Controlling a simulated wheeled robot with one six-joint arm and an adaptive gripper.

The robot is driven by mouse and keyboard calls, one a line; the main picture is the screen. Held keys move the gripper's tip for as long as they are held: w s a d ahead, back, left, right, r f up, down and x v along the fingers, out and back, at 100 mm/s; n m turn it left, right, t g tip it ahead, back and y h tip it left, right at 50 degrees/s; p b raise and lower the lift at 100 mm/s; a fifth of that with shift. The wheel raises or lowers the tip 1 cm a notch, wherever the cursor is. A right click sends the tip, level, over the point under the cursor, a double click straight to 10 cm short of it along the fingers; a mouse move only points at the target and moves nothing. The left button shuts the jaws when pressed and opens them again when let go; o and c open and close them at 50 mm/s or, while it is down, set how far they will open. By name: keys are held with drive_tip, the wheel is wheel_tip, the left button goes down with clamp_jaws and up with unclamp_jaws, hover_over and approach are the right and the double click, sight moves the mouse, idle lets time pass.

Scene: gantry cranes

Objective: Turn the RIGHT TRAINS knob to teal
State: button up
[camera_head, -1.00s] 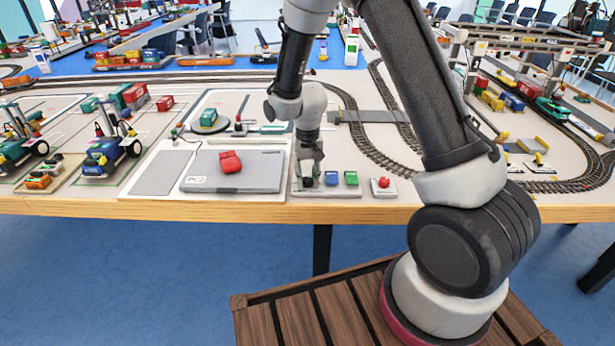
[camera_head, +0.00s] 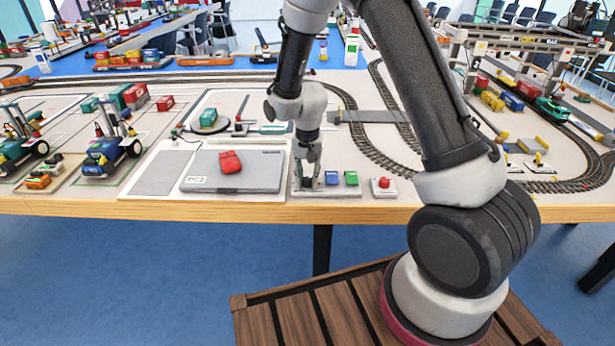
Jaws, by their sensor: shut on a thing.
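A light grey control panel (camera_head: 335,190) sits at the table's front edge. A blue knob or button (camera_head: 332,178) and a green one (camera_head: 351,178) stand on its middle and right. My gripper (camera_head: 307,184) points down at the panel's left end, beside the blue one. It is shut on a small knob there, which the fingers mostly hide. I cannot make out that knob's colour, its pointer or any label.
A red button (camera_head: 384,183) on its own small base stands just right of the panel. A grey flat case (camera_head: 233,178) with a red block (camera_head: 230,162) on it lies to the left. Train tracks (camera_head: 375,150) curve behind the panel.

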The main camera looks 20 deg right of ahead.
sight(308, 179)
drive_tip(key=o, duration=1.1)
drive_tip(key=shift+c, duration=0.2)
drive_tip(key=shift+r, duration=0.1)
wheel_tip(308, 179, up, 12)
